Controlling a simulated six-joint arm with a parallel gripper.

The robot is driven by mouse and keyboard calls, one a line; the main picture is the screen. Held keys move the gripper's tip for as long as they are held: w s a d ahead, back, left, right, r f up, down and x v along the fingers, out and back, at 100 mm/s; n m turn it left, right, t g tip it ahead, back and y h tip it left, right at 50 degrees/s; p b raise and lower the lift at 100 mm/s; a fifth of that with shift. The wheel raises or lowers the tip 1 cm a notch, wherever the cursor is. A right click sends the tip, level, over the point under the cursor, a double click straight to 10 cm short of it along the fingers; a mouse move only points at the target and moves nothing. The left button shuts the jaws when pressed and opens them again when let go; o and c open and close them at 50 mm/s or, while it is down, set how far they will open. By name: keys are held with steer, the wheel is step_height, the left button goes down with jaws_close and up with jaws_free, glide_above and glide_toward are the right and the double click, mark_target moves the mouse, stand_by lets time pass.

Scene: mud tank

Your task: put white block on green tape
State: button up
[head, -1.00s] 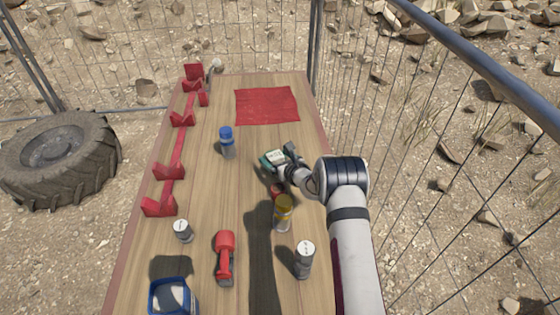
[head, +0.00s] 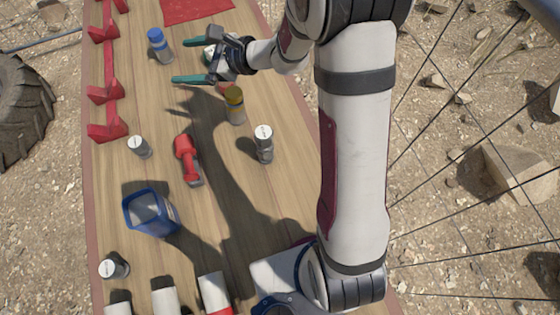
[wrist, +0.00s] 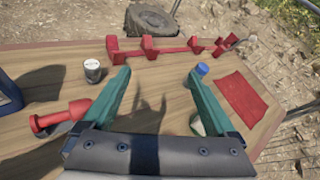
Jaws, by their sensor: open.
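My gripper (head: 181,61) is open and empty, raised above the far part of the table and pointing left. Its two teal fingers also show spread apart in the wrist view (wrist: 158,76). A small pale and green thing (head: 208,53) lies on the table behind the gripper, partly hidden by it. In the wrist view a pale green-white thing (wrist: 197,125) shows beside the right finger, mostly covered. I cannot tell which part is the white block and which the green tape, or whether they touch.
A blue-capped bottle (head: 160,46) stands left of the gripper; a yellow-topped bottle (head: 235,105), a red object (head: 224,88) and a white-topped can (head: 264,144) are nearer. A red tool (head: 187,160) and blue container (head: 150,212) lie closer. A red rack (head: 106,92) lines the left edge.

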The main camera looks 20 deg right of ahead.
steer(key=s+a+r+n+g+h, duration=0.15)
steer(key=s+n+g, duration=0.3)
steer(key=s, duration=0.55)
steer(key=s+a+r+n+g, duration=0.1)
steer(key=s+r+n+g, duration=0.2)
steer(key=s+n, duration=0.5)
steer(key=s+d+f+n+h, duration=0.1)
steer(key=s+d+n+h, duration=0.1)
steer(key=s+d, duration=0.3)
steer(key=s+d+f+n+g+h, duration=0.1)
steer(key=s+d+h, duration=0.4)
steer(key=s, duration=0.5)
steer(key=shift+s+d+f+n, duration=0.35)
steer(key=shift+d+f+n, duration=0.15)
steer(key=shift+d+n, duration=0.05)
